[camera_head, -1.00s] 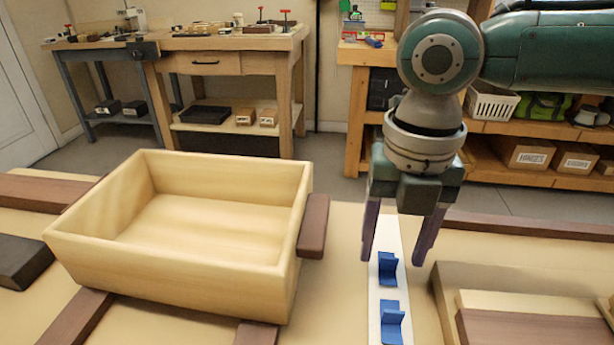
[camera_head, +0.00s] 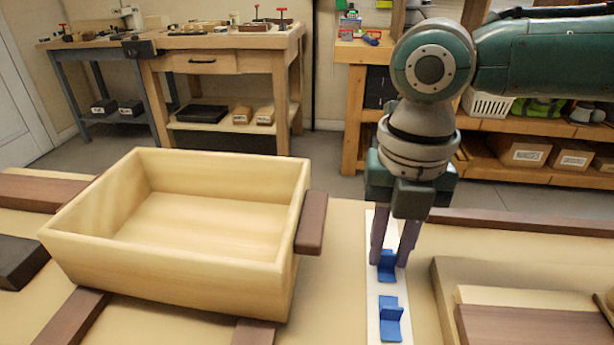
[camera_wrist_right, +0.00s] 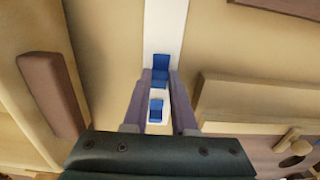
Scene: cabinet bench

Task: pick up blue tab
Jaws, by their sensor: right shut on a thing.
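Two blue tabs stand on a white strip (camera_head: 374,300) on the bench. The farther blue tab (camera_head: 387,271) is between the fingertips of my right gripper (camera_head: 389,262), which is shut on it. The tab still appears to be at the strip. The nearer blue tab (camera_head: 390,324) stands free in front of it. In the right wrist view, the held tab (camera_wrist_right: 161,66) is between the fingertips (camera_wrist_right: 160,74), and the free tab (camera_wrist_right: 156,108) shows lower. My left gripper is not in view.
A pale wooden box (camera_head: 165,262) with a dark handle (camera_head: 311,222) stands left of the strip. A wooden tray (camera_head: 444,290) holding a dark board (camera_head: 535,325) lies to the right. Bare bench shows between box and strip.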

